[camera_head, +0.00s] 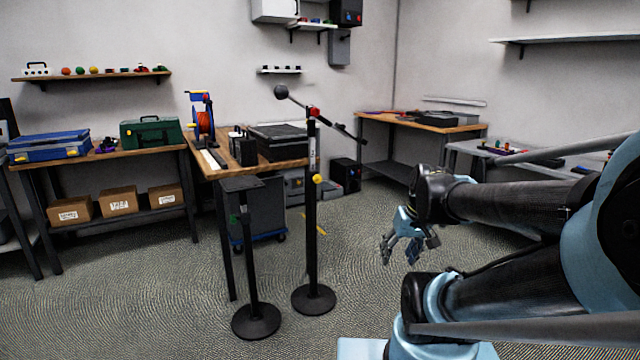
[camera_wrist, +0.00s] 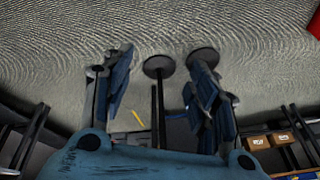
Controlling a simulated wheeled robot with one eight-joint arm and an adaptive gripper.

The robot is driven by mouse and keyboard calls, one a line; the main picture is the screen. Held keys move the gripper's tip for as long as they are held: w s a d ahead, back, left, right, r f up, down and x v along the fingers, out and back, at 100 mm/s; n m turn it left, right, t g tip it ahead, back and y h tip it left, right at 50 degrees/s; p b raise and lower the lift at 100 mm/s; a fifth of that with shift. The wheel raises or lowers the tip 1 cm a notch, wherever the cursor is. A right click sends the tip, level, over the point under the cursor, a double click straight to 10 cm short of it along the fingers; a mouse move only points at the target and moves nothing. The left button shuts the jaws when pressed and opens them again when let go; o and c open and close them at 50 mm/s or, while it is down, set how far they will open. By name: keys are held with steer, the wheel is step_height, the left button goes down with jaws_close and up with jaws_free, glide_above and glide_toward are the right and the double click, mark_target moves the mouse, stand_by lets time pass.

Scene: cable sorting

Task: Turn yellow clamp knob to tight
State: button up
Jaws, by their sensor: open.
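A yellow clamp knob (camera_head: 317,179) sits partway up a black upright stand (camera_head: 311,235) with a round base, in the middle of the head view. A red knob (camera_head: 314,112) is near the top of this stand, where a tilted boom arm crosses it. My gripper (camera_head: 401,251) is to the right of the stand, apart from it, pointing down and empty. In the wrist view its two fingers are spread open (camera_wrist: 162,95), with a round stand base and a dark pole between them in the picture. The yellow knob cannot be made out in the wrist view.
A shorter black stand (camera_head: 252,265) is just left of the clamp stand. Another bench (camera_head: 440,126) is at the back right. Open carpet lies between my gripper and the stands.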

mark_target(319, 179)
steer(key=w+a+r+n+t+y, duration=0.25)
steer(key=w+a, duration=0.25)
steer(key=w, duration=0.5)
steer(key=w+a+r+n+t+y, duration=0.1)
steer(key=w+a+r+y, duration=0.3)
steer(key=w, duration=0.6)
steer(key=w+a+r+n+t+y, duration=0.1)
steer(key=w+a+n+t, duration=0.1)
steer(key=w+a, duration=0.6)
steer(key=w+f+m+t, duration=0.1)
steer(key=w+f+t, duration=0.25)
steer(key=w, duration=0.55)
steer(key=w+f+t, duration=0.3)
steer(key=w+f, duration=0.2)
steer(key=w, duration=0.4)
steer(key=shift+y, duration=0.35)
steer(key=x, duration=1.7)
steer(key=shift+w+a+f, duration=0.1)
steer(key=shift+a+f, duration=0.2)
steer(key=shift+a, duration=0.2)
steer(key=c, duration=1.1)
